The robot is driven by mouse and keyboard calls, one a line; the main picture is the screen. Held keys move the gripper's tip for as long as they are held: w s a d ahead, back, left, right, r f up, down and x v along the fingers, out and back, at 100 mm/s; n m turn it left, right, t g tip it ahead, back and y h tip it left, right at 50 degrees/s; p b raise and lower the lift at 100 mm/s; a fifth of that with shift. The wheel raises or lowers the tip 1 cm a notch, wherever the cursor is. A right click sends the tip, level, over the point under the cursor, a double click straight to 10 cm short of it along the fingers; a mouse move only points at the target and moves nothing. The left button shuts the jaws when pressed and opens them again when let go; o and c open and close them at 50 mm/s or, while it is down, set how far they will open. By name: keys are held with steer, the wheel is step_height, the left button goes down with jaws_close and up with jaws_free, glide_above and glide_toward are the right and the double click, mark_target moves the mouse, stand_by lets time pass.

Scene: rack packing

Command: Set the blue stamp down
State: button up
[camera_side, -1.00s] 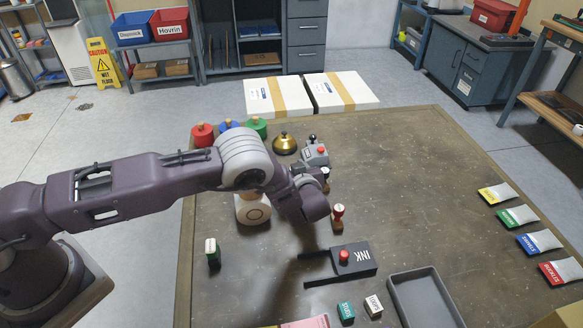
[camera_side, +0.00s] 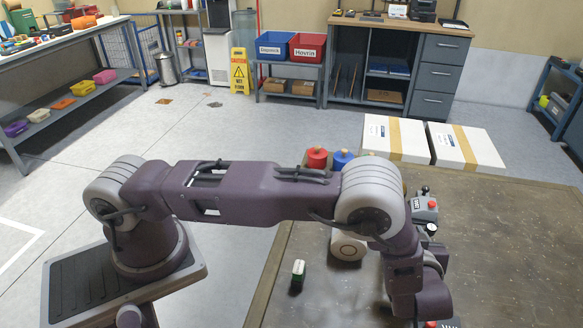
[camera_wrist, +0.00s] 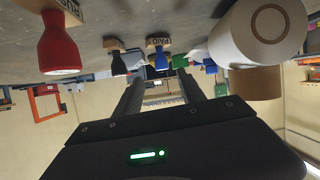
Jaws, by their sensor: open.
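In the wrist view the table appears at the top, so things hang downward in the picture. The blue stamp (camera_wrist: 162,60) has a blue handle and a wooden base marked PAID. It stands upright with its base against the table. My gripper (camera_wrist: 160,80) is open, its two dark fingers apart and pointing toward the stamp. The handle shows in the gap between the fingertips, and nothing is clamped. I cannot tell how far the stamp is from the tips. In the side view my arm and the lower picture edge hide the fingers, and I cannot make out the blue stamp.
A red stamp (camera_wrist: 58,45) and a dark-handled stamp (camera_wrist: 118,63) stand to the left in the wrist view. The table's right part looks clear.

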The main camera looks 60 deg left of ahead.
steer(key=w+d+r+m+t+h, duration=0.1)
steer(key=w+d+r+h, duration=0.2)
steer(key=r, duration=0.5)
steer(key=w+d+r+m+t+h, duration=0.1)
steer(key=w+r+h, duration=0.3)
steer(key=r, duration=0.4)
steer(key=s+r+m+h, duration=0.1)
steer(key=s+r+h, duration=0.15)
steer(key=r, duration=0.45)
steer(key=s+r+m+h, duration=0.2)
steer(key=s+r, duration=0.1)
steer(key=r, duration=0.4)
steer(key=s+a+r+m+g+h, duration=0.1)
steer(key=s+a+m, duration=0.1)
steer(key=s, duration=0.6)
steer(key=s+a+r+m+g, duration=0.1)
steer(key=s+a+r, duration=0.15)
steer(key=s, duration=0.45)
steer(key=s+a+r+m+g+h, duration=0.1)
steer(key=s+a+m, duration=0.15)
steer(key=s, duration=0.55)
steer(key=s+a+f+g+y, duration=0.1)
steer(key=s+a+f, duration=0.2)
steer(key=s, duration=0.4)
steer(key=s+a+f+g+y, duration=0.1)
steer(key=s+a+f+y, duration=0.1)
steer(key=s, duration=0.4)
steer(key=shift+s+a+f, duration=0.4)
steer(key=shift+a+f, duration=0.05)
steer(key=shift+a, duration=0.8)
